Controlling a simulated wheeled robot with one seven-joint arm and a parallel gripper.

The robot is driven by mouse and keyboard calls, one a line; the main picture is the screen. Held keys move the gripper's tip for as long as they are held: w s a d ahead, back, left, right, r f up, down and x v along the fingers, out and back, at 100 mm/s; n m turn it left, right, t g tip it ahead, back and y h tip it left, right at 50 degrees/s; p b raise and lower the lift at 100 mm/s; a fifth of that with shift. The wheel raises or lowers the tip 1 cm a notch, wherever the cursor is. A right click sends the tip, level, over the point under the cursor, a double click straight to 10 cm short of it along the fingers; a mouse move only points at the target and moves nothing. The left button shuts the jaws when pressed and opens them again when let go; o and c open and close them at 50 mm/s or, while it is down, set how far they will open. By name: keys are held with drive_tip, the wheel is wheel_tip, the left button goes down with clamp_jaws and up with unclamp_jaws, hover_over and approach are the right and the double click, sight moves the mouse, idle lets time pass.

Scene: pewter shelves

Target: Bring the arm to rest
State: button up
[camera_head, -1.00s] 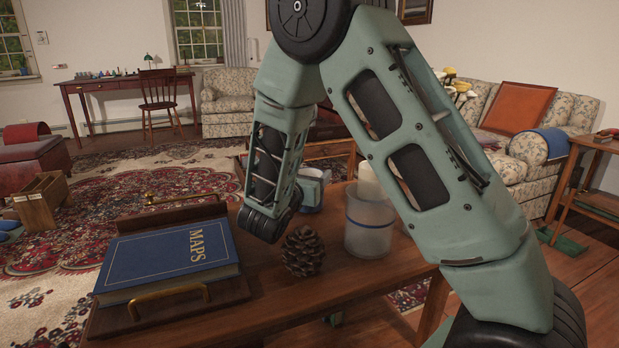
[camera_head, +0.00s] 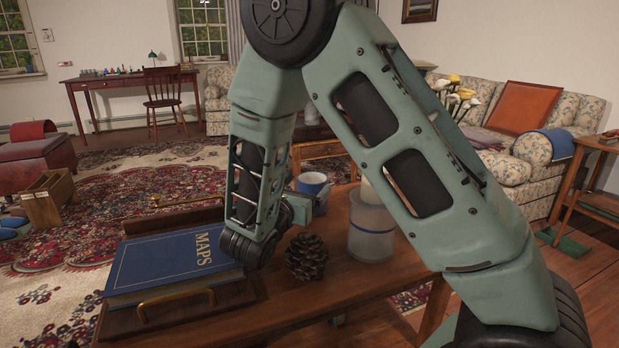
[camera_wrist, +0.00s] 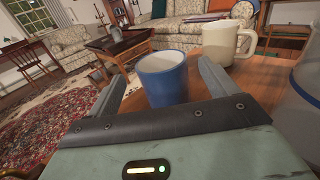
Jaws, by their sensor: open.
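My arm is bent over the wooden table (camera_head: 330,290), its wrist low between the blue MAPS book and the pine cone. My gripper (camera_wrist: 162,72) is open, its two fingers spread apart in the wrist view. A blue mug (camera_wrist: 163,80) with a pale inside stands in line with the gap between the fingers; I cannot tell whether it is between them or just beyond. The mug also shows in the head view (camera_head: 313,183), partly hidden by my gripper. Nothing is seen held.
The blue MAPS book (camera_head: 170,266) lies on a wooden tray (camera_head: 250,291) with brass handles. A pine cone (camera_head: 306,258) and a frosted jar (camera_head: 369,243) stand close to the right of my wrist. A cream mug (camera_wrist: 222,42) stands beyond the blue mug.

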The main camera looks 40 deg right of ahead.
drive_tip(key=shift+s+a, duration=0.35)
drive_tip(key=shift+a, duration=0.2)
drive_tip(key=shift+r, duration=0.1)
